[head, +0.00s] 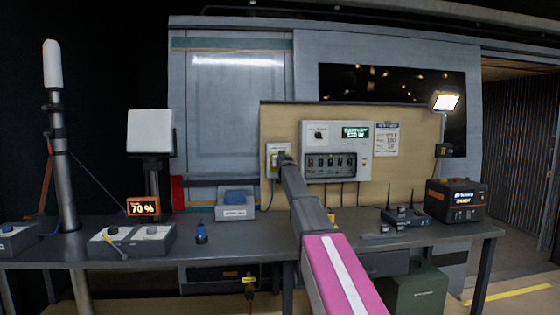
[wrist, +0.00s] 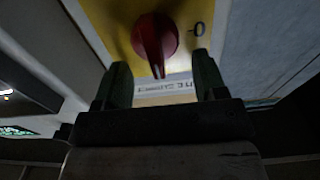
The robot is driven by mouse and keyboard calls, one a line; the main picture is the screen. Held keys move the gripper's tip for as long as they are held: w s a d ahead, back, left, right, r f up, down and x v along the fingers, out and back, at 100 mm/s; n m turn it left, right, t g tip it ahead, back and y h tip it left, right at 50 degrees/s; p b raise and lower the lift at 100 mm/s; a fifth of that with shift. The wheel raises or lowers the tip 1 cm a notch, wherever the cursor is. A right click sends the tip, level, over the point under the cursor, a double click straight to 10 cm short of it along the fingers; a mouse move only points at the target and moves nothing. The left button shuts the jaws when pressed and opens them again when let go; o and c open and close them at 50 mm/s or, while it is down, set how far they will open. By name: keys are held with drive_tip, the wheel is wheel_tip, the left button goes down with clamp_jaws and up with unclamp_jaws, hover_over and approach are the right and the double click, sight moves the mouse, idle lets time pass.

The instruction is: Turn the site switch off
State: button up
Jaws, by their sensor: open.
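The site switch is a red rotary knob (wrist: 154,38) on a yellow plate (wrist: 105,18) in the wrist view. Its pointer end points down in that picture, while a "0" mark is to the right of the knob. A label strip below the knob is partly hidden and appears upside down. In the head view the switch box (head: 270,152) is on the wooden board, with its knob mostly hidden by my gripper (head: 284,157). In the wrist view my gripper (wrist: 160,78) is open, its fingers on either side of the pointer's lower end. I cannot tell whether they touch it.
A grey panel (head: 352,142) with breakers and a green display is right of the switch. The desk (head: 330,228) below holds a router (head: 403,222), a black power unit (head: 457,200) and a blue-topped box (head: 235,208). A lit lamp (head: 445,102) is at right.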

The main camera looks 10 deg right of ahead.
drive_tip(key=c, duration=0.9)
drive_tip(key=shift+n, duration=0.3)
drive_tip(key=shift+a+f+n, duration=0.4)
drive_tip(key=shift+n, duration=2.45)
drive_tip(key=shift+a+f+n, duration=0.45)
drive_tip(key=shift+n, duration=2.45)
drive_tip(key=shift+a+f+n, duration=0.4)
drive_tip(key=shift+n, duration=2.45)
